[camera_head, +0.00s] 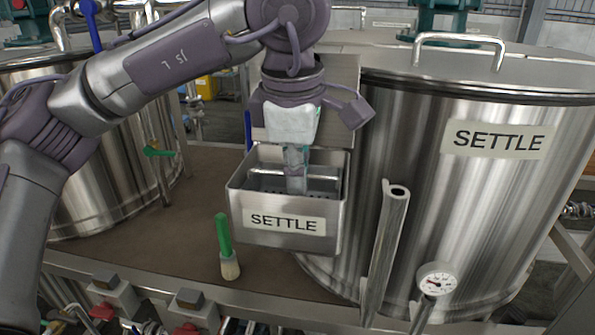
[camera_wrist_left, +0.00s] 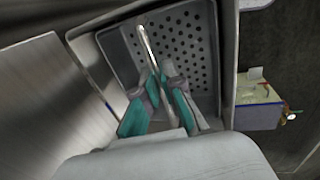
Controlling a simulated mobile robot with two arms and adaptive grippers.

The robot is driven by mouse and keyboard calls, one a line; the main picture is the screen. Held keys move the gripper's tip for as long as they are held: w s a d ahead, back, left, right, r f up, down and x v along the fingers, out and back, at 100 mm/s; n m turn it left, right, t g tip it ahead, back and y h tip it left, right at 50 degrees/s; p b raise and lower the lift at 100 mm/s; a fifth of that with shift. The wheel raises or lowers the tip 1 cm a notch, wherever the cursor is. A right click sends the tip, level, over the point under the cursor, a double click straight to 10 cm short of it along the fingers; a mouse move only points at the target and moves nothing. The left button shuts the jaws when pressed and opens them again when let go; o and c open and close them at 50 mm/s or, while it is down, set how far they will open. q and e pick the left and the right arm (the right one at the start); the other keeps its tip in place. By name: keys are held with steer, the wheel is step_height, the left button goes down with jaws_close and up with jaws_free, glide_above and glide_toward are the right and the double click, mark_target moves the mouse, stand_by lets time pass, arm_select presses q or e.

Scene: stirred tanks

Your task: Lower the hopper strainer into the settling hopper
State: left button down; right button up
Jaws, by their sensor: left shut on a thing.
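The settling hopper (camera_head: 240,215) is an open steel box labelled SETTLE, fixed in front of the SETTLE tank. The hopper strainer (camera_head: 323,186), a grey tray with a perforated floor, shows within the hopper's walls. In the left wrist view the strainer (camera_wrist_left: 186,48) has round holes and a metal bar handle (camera_wrist_left: 145,42) across it. My left gripper (camera_head: 296,184) points down into the hopper mouth and is shut on the strainer's handle. Its fingers (camera_wrist_left: 160,90) stand either side of the bar. Whether the strainer rests on the hopper's bottom is hidden. My right gripper is not in view.
The large SETTLE tank (camera_head: 470,200) stands close on the right, with an open slanted pipe (camera_head: 386,245) and a dial gauge (camera_head: 437,281) in front. A green-handled brush (camera_head: 226,248) is left of the hopper. Another steel tank (camera_head: 90,190) stands at the left. Brown deck lies between.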

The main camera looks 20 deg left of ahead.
arm_select(q)
steer(key=shift+f, duration=0.25)
steer(key=c, duration=1.2)
jaws_free()
steer(key=shift+c, duration=0.2)
step_height(320, 180, up, 12)
steer(key=s, duration=0.2)
steer(key=shift+s+d, duration=0.15)
steer(key=shift+s, duration=0.05)
step_height(320, 180, up, 10)
steer(key=p, duration=1)
steer(key=shift+f+p, duration=0.15)
steer(key=shift+p, duration=0.2)
